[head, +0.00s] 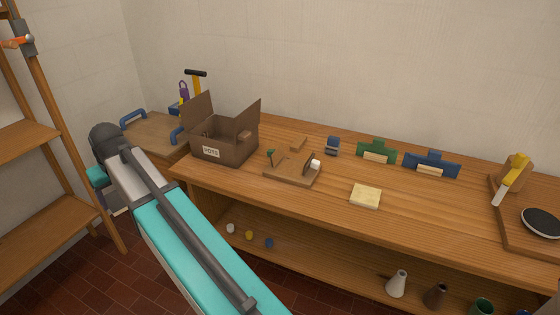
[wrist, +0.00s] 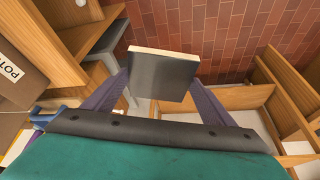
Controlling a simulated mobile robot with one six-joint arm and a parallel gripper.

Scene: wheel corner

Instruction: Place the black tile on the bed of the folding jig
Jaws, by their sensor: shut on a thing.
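The black tile (wrist: 162,76) is a dark, flat square with a pale top edge in the wrist view. My gripper (wrist: 160,85) is shut on it, its two purple fingers at the tile's sides. The tile is held in the air, with red brick floor beyond it. In the head view my arm hides the fingers and the tile. What looks like the folding jig (head: 287,178) is a wooden board on the bench, with an upright dark flap, a white knob and a small green part. My gripper is apart from it, off to the left.
A cardboard box (head: 225,148) labelled POTS stands open left of the jig. A pale square block (head: 365,196) lies to its right. Green (head: 376,151) and blue (head: 432,164) holders stand along the back. A wooden shelf rack (head: 40,130) stands at far left.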

